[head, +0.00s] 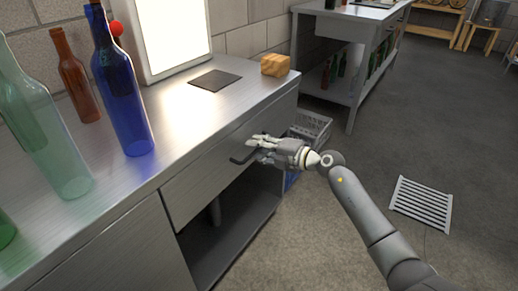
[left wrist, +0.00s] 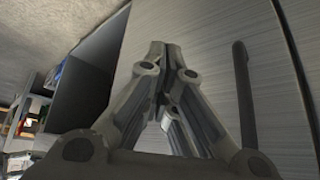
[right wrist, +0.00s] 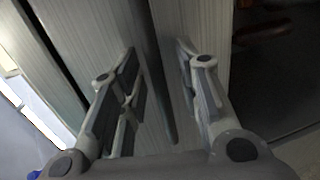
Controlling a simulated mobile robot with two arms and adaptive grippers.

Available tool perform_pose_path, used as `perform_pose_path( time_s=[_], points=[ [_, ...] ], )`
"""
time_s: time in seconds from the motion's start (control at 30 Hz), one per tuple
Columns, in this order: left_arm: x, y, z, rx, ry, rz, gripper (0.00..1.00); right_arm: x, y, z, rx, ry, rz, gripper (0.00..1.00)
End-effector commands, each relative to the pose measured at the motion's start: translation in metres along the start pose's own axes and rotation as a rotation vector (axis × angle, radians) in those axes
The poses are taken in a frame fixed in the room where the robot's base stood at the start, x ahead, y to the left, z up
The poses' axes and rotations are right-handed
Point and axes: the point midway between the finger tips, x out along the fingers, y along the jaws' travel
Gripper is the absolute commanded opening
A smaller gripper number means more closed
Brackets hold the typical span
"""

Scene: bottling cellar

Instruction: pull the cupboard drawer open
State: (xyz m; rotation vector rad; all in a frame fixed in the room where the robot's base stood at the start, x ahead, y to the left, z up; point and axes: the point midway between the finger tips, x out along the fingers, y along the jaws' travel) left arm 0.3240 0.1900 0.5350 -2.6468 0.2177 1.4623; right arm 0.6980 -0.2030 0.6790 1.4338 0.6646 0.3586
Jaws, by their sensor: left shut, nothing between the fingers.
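The cupboard drawer (head: 200,182) is a brushed-metal front under the worktop and looks flush with the cupboard. Its dark bar handle (head: 238,160) sticks out to the left of my right gripper (head: 256,149), whose fingers partly cover it. In the right wrist view my right gripper (right wrist: 157,50) is open, with the dark handle bar (right wrist: 168,105) between its parted fingers; I cannot tell whether they touch it. My left gripper (left wrist: 170,50) is shut and empty before a metal front, with a dark bar handle (left wrist: 243,95) to its right, apart from it. It is not in the head view.
Bottles, one blue (head: 122,95) and one brown (head: 76,80), stand on the worktop (head: 190,120) with a wooden block (head: 275,65) and a dark plate (head: 215,80). An open compartment (head: 235,215) lies below the drawer. A grey crate (head: 312,125) stands beyond.

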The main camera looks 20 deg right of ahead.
Motion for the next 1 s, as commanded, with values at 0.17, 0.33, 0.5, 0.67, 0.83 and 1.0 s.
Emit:
perform_pose_path(
  time_s=[0.17, 0.33, 0.5, 0.67, 0.83, 1.0],
  points=[
    [0.0, 0.0, 0.0, 0.0, 0.0, 0.0, 0.0, 0.0, 0.0, 0.0, 0.0, 0.0, 0.0, 0.28],
    [0.0, 0.0, 0.0, 0.0, 0.0, 0.0, 0.0, 0.0, 0.0, 0.0, 0.0, 0.0, 0.001, 0.06],
    [0.0, 0.0, 0.0, 0.0, 0.0, 0.0, 0.0, 0.0, 0.0, 0.0, 0.0, 0.0, 0.0, 0.0],
    [0.0, 0.0, 0.0, 0.0, -0.001, 0.0, 0.0, 0.0, 0.0, 0.0, 0.0, 0.0, 0.0, 0.0],
    [-0.002, 0.0, 0.002, 0.0, -0.011, 0.0, 0.0, -0.002, 0.0, 0.0, 0.0, 0.0, -0.001, 0.0],
    [-0.008, -0.003, 0.027, -0.005, -0.124, -0.006, 0.0, -0.01, -0.001, 0.0, 0.0, 0.0, 0.0, 0.0]
  ],
)
